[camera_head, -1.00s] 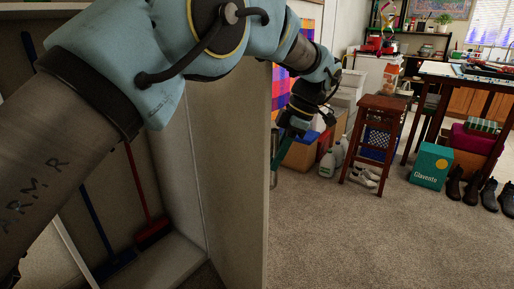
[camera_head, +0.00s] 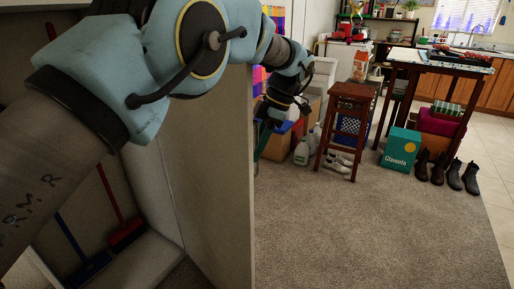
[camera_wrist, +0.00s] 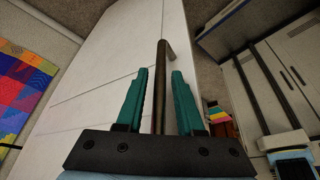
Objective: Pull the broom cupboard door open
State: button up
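The broom cupboard door (camera_head: 215,190) stands well open in the head view, its inner face towards me. Its outer face (camera_wrist: 115,60) fills the middle left of the wrist view, with a dark bar handle (camera_wrist: 160,85) on it. My gripper (camera_wrist: 160,72) has its two teal fingers on either side of the handle, with a visible gap on each side, so it is open around the bar. In the head view my gripper (camera_head: 262,142) is on the far side of the door's edge, partly hidden by it.
A red broom (camera_head: 125,232) and a blue broom (camera_head: 90,262) stand inside the cupboard, partly behind my arm. White jugs (camera_head: 303,150), a wooden stool (camera_head: 350,97), a teal box (camera_head: 400,150) and boots (camera_head: 455,173) line the floor beyond the door. The carpet (camera_head: 370,240) in front is clear.

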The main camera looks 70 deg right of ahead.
jog(key=shift+o, duration=0.6)
jog(key=p+v, duration=0.1)
jog(key=v, duration=0.9)
jog(key=shift+s+r, duration=0.15)
jog(key=shift+r, duration=0.2)
jog(key=shift+d, duration=0.15)
